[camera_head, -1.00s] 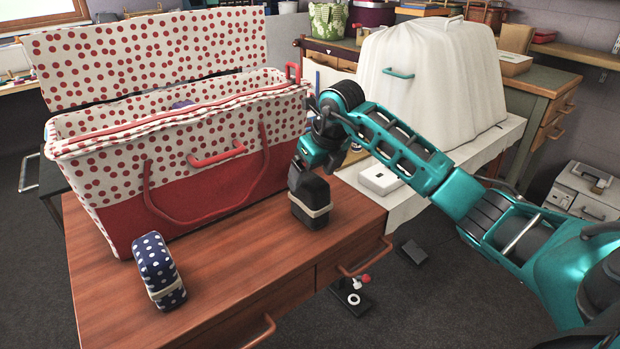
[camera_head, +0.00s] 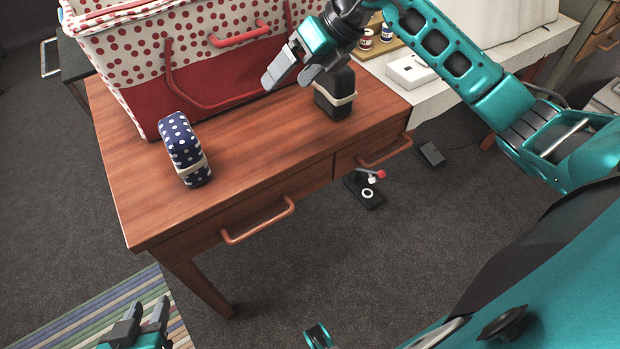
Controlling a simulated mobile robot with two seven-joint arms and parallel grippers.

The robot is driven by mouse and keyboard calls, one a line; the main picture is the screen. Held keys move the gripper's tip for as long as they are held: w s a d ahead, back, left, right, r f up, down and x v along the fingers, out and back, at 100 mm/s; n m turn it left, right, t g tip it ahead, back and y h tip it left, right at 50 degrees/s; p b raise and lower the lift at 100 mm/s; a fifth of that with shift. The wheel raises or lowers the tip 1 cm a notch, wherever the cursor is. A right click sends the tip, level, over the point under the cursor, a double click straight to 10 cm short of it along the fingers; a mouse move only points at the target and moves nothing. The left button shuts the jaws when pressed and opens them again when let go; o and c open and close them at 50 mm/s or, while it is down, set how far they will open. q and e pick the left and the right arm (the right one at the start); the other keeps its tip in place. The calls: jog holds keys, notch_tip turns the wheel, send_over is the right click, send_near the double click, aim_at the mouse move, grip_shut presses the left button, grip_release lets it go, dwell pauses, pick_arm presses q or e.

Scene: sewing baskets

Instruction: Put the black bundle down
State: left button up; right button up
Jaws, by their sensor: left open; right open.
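The black bundle (camera_head: 335,97), with a pale band around it, stands upright on the right part of the wooden table (camera_head: 250,150). My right gripper (camera_head: 289,76) is just above and to the left of the bundle, with its fingers apart and nothing between them. Part of the gripper overlaps the bundle's top edge in this view, so I cannot tell whether they touch. My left gripper (camera_head: 140,318) is low at the bottom left, open and empty, above the striped rug and away from the table.
A navy polka-dot bundle (camera_head: 184,148) stands on the table's left part. The red-dotted sewing basket (camera_head: 215,75) stands behind it. A white box (camera_head: 411,72) and thread spools (camera_head: 387,33) are on the side table at right. The table's front middle is clear.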

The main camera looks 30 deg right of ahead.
jog(key=s+a+r+m+t+y, duration=0.1)
jog(key=s+a+m+t+y, duration=0.2)
jog(key=a+m+y, duration=0.3)
jog(key=s+a+r+m+t+y, duration=0.1)
jog(key=s+a+m+t+y, duration=0.3)
jog(key=a, duration=0.3)
jog(key=s+d+f+m+t+h, duration=0.25)
jog(key=f+m+h, duration=0.45)
jog(key=m, duration=0.4)
jog(key=s+d+f+m+t+h, duration=0.15)
jog(key=d+f+m+h, duration=0.25)
jog(key=f+m+h, duration=0.5)
pick_arm(q)
jog(key=shift+w+r, duration=0.15)
jog(key=shift+w, duration=0.05)
pick_arm(e)
jog(key=s+f+m+g+y, duration=0.2)
jog(key=s+f+m+g, duration=0.2)
jog(key=s+f+m, duration=0.2)
jog(key=shift+s+a+f, duration=0.25)
jog(key=shift+s+f, duration=0.2)
jog(key=shift+f, duration=0.35)
